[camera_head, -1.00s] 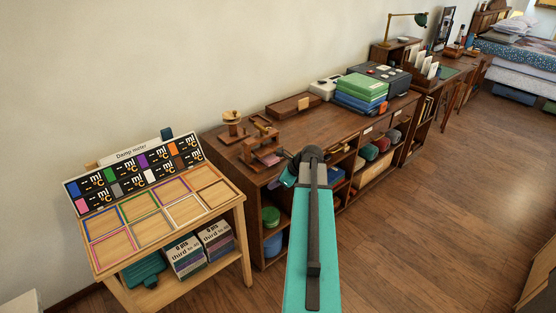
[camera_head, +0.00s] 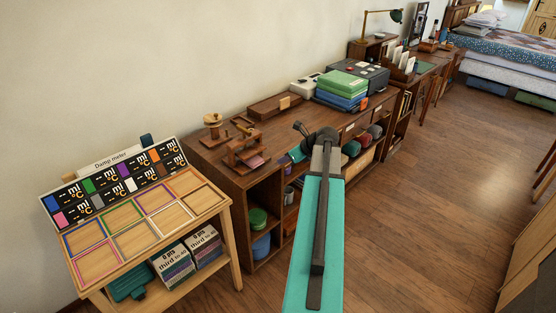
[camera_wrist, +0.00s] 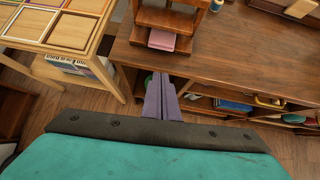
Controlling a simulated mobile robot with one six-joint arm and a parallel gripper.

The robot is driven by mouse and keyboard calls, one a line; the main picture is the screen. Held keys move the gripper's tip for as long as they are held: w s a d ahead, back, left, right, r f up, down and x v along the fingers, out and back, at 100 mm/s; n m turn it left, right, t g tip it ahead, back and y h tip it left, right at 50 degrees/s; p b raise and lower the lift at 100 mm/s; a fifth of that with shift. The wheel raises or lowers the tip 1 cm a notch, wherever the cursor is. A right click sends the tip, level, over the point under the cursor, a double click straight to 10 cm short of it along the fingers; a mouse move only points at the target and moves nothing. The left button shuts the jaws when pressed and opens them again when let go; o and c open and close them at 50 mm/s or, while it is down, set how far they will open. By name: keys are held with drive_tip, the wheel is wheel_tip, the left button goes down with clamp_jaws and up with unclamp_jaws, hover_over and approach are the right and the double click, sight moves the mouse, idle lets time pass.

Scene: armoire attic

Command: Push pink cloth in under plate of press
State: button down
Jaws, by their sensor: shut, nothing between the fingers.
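The wooden press (camera_head: 244,152) stands near the left front corner of the long dark desk; it also shows at the top of the wrist view (camera_wrist: 168,19). The pink cloth (camera_wrist: 161,39), small and flat, lies at the press's front, with its near part sticking out below the upper wooden plate. How far it reaches under is hidden. It also shows in the head view (camera_head: 254,161). My gripper (camera_wrist: 161,77) is shut and empty, with its grey-purple fingers apart from the cloth, on the near side of the desk's front edge. In the head view my arm hides most of it.
A light wooden stand (camera_head: 147,240) with coloured frames is left of the desk (camera_head: 280,132). A wooden spool-like object (camera_head: 213,125) stands behind the press. A brown tray (camera_head: 276,107) and green and blue boxes (camera_head: 342,85) are farther right.

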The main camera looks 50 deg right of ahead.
sight(258, 161)
drive_tip(key=x, duration=0.3)
drive_tip(key=w+r+p+x, duration=0.1)
drive_tip(key=x, duration=0.3)
drive_tip(key=p+x, duration=0.1)
drive_tip(key=x, duration=0.3)
drive_tip(key=shift+w+r, duration=0.15)
drive_tip(key=shift+w, duration=0.75)
drive_tip(key=shift+w, duration=0.1)
drive_tip(key=shift+w+p, duration=0.65)
drive_tip(key=shift+w, duration=0.3)
drive_tip(key=shift+s, duration=0.1)
